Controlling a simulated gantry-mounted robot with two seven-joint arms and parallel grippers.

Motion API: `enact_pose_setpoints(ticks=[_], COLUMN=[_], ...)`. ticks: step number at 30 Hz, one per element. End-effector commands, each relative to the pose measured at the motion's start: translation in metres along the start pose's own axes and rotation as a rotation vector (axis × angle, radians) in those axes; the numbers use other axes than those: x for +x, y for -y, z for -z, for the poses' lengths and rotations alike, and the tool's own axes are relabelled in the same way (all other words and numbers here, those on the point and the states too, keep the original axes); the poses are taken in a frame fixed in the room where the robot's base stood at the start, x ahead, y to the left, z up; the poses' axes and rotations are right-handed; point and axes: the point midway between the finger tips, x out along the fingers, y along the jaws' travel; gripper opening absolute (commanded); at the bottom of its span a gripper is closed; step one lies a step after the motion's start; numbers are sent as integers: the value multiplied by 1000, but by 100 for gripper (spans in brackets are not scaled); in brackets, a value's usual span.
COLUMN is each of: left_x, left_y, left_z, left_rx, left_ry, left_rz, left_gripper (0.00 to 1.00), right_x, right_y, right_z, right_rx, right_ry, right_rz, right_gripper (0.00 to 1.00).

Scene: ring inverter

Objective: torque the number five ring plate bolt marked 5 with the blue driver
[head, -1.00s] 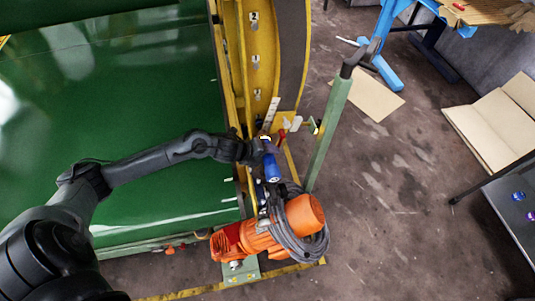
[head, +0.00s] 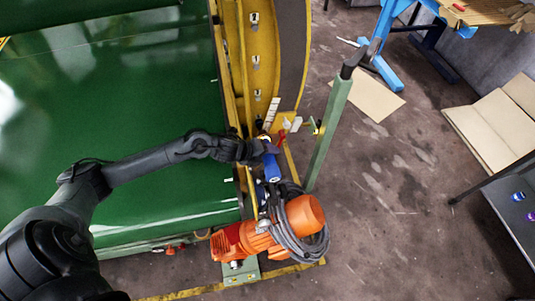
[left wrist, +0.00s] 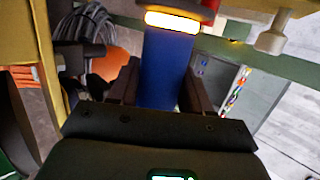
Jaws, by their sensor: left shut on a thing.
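My left gripper (head: 262,152) is shut on the blue driver (head: 272,168), beside the lower end of the yellow ring plate (head: 238,62). In the left wrist view, the driver's blue body (left wrist: 165,68) stands between the two dark fingers, and a glowing yellow-white band (left wrist: 172,22) crosses its far end. The driver's tip is not visible. Small pale number labels and bolts (head: 256,62) run along the ring, but they are too small to read with certainty. I cannot make out the bolt marked 5. My right gripper is not in view.
An orange motor (head: 303,215) with coiled grey cable (head: 318,245) sits just below the driver. A green post (head: 327,130) stands close on the right. The large green drum (head: 150,110) fills the left. Open floor (head: 390,200) lies to the right.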

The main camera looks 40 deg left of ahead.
Motion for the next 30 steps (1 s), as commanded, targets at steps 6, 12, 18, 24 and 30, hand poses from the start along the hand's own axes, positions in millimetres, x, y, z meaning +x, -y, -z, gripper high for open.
enact_pose_setpoints(ticks=[6, 12, 18, 24, 30], left_x=[-1, -1, -3, -5, -7], left_y=[2, 2, 3, 3, 3], left_z=[-5, -4, 4, 16, 28], left_rx=[-2, -2, -2, -1, 0], left_ry=[9, 9, 9, 6, 3], left_rz=[3, 3, 4, 4, 5], left_gripper=[10, 10, 10, 10, 10], right_x=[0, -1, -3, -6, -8], right_y=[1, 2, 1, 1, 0], right_z=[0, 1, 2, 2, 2], right_rx=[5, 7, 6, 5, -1], right_ry=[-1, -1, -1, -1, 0], right_rz=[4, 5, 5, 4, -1], right_gripper=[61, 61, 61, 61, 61])
